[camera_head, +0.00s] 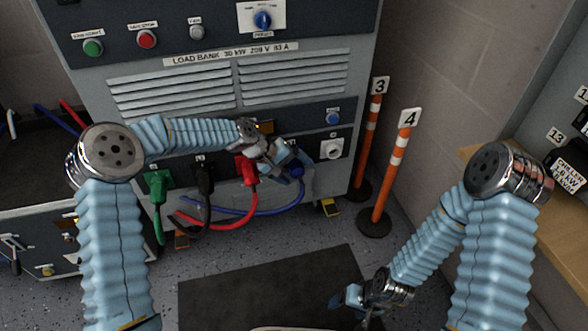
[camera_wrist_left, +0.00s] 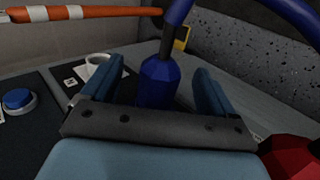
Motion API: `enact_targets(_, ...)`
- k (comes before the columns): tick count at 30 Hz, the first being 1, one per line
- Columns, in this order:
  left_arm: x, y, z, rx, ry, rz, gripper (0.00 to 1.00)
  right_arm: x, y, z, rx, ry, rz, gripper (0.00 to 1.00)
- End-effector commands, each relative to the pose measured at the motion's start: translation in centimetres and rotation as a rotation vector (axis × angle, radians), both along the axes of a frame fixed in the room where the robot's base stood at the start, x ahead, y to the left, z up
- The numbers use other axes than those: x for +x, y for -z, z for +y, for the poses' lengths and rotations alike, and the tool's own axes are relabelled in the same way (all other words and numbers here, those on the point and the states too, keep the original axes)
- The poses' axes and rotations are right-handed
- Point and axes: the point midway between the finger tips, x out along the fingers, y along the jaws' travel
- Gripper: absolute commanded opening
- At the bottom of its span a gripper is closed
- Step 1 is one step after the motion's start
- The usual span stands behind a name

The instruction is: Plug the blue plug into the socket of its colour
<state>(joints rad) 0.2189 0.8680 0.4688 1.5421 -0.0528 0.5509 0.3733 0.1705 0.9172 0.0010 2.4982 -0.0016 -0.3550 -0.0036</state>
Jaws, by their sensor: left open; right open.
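The blue plug (camera_head: 297,170) is at the load bank's lower panel, right of the red plug (camera_head: 247,168), with its blue cable hanging below. In the left wrist view the blue plug (camera_wrist_left: 158,83) stands between the two fingers of my left gripper (camera_wrist_left: 155,92), with a gap on each side. My left gripper (camera_head: 284,158) is open around it. The plug's front end and the socket behind it are hidden, so I cannot tell whether it is seated. My right gripper (camera_head: 356,300) is open and empty, low above the dark mat.
A green plug (camera_head: 157,182) and a black plug (camera_head: 204,176) sit left of the red one. A white round socket (camera_head: 331,149) is empty at the right. Orange posts (camera_head: 397,160) stand right of the cabinet. A dark mat (camera_head: 230,297) lies on the floor.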

Motion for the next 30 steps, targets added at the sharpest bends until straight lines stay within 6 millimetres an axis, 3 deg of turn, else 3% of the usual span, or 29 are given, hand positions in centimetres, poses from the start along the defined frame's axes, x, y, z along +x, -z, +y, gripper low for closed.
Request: enact_targets(30, -1.3, -4.9, 4.0, 0.000, -0.001, -0.001, 0.88, 0.0, -2.7, 0.0, 0.000, 0.000, 0.000, 0.76)
